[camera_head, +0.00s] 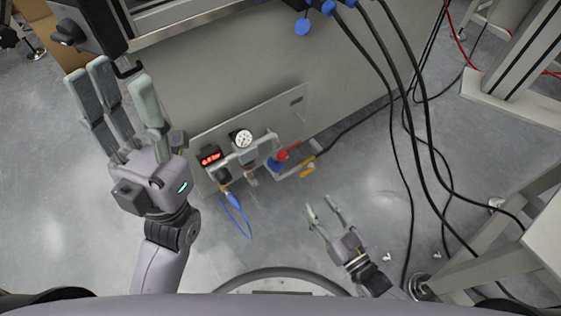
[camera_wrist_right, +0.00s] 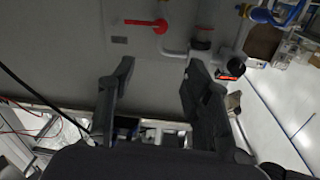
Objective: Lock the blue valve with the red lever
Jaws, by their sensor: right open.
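The blue valve (camera_head: 275,164) sits on the pipework of a grey panel in the middle of the head view. The red lever (camera_head: 289,150) is at the valve, angled up to the right. The red lever also shows near the top of the right wrist view (camera_wrist_right: 147,23); I cannot make out the blue valve body there. My right gripper (camera_head: 321,204) is open and empty, below and right of the valve and apart from it. In the wrist view its fingers (camera_wrist_right: 159,70) are spread below the lever. My left gripper (camera_head: 117,82) is open and empty, left of the panel.
A round gauge (camera_head: 243,138), a red digital display (camera_head: 210,158) and a yellow handle (camera_head: 307,170) surround the valve. A blue hose (camera_head: 240,215) hangs below. Black cables (camera_head: 408,150) run down the right side, near a metal frame (camera_head: 510,95).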

